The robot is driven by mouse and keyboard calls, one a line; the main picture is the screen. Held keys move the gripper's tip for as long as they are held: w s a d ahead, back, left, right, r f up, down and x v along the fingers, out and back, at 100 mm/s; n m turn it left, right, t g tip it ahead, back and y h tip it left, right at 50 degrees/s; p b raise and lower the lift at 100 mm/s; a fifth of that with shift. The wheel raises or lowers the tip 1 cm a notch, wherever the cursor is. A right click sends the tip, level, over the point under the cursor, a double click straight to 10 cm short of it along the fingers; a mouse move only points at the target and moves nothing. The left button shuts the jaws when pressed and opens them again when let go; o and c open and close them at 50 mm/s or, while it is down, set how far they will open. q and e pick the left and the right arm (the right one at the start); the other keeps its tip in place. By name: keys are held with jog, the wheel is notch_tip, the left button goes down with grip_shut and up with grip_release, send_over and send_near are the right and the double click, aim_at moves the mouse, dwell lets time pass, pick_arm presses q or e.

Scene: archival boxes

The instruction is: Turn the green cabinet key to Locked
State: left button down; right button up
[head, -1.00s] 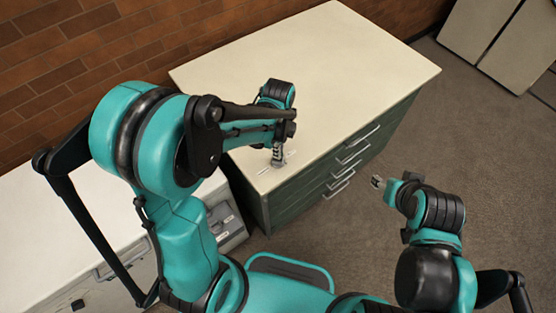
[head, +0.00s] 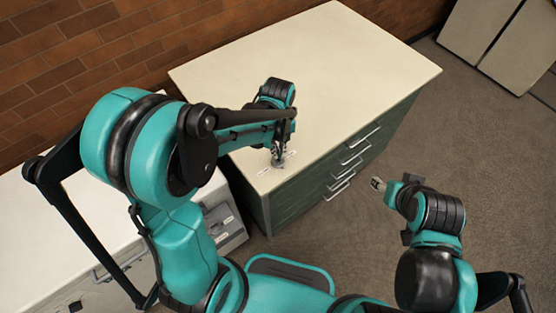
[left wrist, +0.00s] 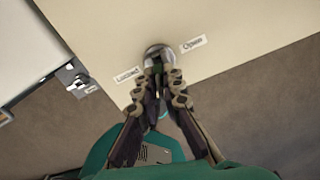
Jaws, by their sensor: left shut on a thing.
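The green cabinet (head: 308,193) has a cream top, and the key's round grey lock plate (left wrist: 153,50) is set near the top's front corner. In the left wrist view a "Locked" label (left wrist: 127,75) lies left of the plate and an "Open" label (left wrist: 193,43) lies right of it. My left gripper (head: 278,160) points down at the lock; its fingers (left wrist: 158,70) are shut on the key, of which only a little dark green shows between the tips. The fingers hide which label the key points to. My right gripper (head: 378,183) hangs in front of the cabinet, away from the key.
Several drawer handles (head: 350,157) stick out from the cabinet front. A white-topped unit (head: 50,225) stands to the left, with a small grey latch-like part (left wrist: 76,80) near its edge. The rest of the cabinet top is clear. Pale panels (head: 510,50) stand at the far right.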

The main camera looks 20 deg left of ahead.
pick_arm(q)
jog(key=m, duration=0.7)
jog(key=shift+b, duration=0.35)
jog(key=c, duration=1.4)
grip_release()
jog(key=shift+c, duration=0.2)
jog(key=o, duration=0.4)
